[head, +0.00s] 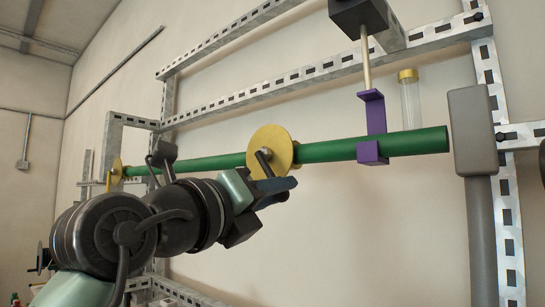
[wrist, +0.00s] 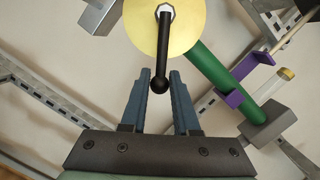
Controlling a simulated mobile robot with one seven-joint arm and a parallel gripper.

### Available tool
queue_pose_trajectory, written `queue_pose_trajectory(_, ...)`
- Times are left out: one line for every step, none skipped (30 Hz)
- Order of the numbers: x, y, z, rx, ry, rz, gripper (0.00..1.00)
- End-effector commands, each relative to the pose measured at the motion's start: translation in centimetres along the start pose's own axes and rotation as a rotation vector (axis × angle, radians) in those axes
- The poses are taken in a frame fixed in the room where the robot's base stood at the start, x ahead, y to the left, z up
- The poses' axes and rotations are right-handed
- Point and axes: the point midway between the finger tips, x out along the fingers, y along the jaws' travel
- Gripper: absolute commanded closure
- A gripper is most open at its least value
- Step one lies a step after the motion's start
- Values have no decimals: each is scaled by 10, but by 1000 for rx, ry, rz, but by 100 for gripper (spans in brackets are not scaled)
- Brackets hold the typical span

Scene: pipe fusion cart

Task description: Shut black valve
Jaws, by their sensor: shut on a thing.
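The black valve is a black lever (wrist: 164,45) with a ball end, on a hex hub in front of a yellow disc (wrist: 185,20). The lever points down toward my gripper in the wrist view. My gripper (wrist: 160,76) has its two blue-grey fingers on either side of the lever's ball end, and is shut on it. In the head view the yellow disc (head: 269,150) sits on the green pipe, with the lever (head: 263,162) running down behind my gripper (head: 290,186). The lever's lower end is hidden there.
The green pipe (head: 350,149) runs across a slotted metal frame (head: 325,72). A purple bracket (head: 373,128) holds it at the right, near a clear tube (head: 410,103) and a grey post (head: 478,130).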

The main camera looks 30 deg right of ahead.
Motion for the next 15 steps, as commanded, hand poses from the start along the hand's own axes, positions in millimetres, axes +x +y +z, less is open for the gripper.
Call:
queue_pose_trajectory(0,3,-2,18,2,-3,100)
queue_pose_trajectory(0,3,-2,26,1,-5,100)
queue_pose_trajectory(0,3,-1,32,1,-6,100)
queue_pose_trajectory(0,3,-1,35,1,-7,100)
queue_pose_trajectory(0,3,-1,35,1,-6,100)
queue_pose_trajectory(0,3,-1,34,1,-6,100)
queue_pose_trajectory(0,3,-1,34,2,-6,100)
queue_pose_trajectory(0,3,-1,34,2,-6,100)
queue_pose_trajectory(0,3,-1,34,2,-6,100)
queue_pose_trajectory(0,3,-1,36,2,-6,100)
queue_pose_trajectory(0,4,-1,42,2,-7,100)
queue_pose_trajectory(0,6,-1,57,2,-10,100)
queue_pose_trajectory(0,8,-1,74,2,-13,100)
queue_pose_trajectory(0,10,-1,95,2,-18,100)
queue_pose_trajectory(0,12,-1,129,0,-26,100)
